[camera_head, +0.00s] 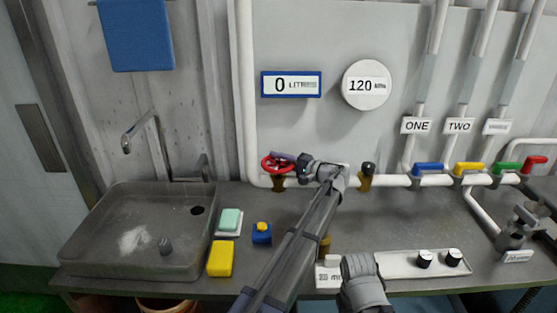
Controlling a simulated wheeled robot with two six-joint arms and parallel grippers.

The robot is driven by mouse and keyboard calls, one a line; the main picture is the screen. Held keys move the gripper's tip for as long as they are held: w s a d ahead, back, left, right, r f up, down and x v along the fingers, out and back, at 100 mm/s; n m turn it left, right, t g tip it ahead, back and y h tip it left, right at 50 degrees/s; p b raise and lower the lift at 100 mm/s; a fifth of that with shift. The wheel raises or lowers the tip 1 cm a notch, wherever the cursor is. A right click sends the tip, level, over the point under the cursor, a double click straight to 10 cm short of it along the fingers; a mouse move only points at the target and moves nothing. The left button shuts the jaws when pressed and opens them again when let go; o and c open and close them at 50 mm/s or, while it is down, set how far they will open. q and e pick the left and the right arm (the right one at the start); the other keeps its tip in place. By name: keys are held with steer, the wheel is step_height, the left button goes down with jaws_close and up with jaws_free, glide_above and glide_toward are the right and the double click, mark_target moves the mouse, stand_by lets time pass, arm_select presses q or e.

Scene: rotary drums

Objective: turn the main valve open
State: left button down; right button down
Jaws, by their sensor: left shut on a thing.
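The red valve wheel (272,165) sits on a brass-coloured fitting on the white wall pipe, left of centre. My left gripper (292,160) reaches in from the right of the wheel and is shut on it, on its right side. The gripper's fingers and wrist hide part of the wheel's right rim. The lettering on the display (291,84) above reads 0 litres, and the round gauge (367,85) reads 120.
A sink (90,225) is at left, with a sponge (231,221), a yellow block (220,259) and a blue box with a yellow button (262,234) beside it. Blue (430,169), yellow (469,168), green (508,168) and red handles line the pipe at right. A knob panel (400,264) is at the front.

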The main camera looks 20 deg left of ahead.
stand_by(0.4)
arm_select(q)
steer(key=c, duration=0.8)
jaws_free()
steer(key=shift+o, duration=0.2)
steer(key=shift+r, duration=0.1)
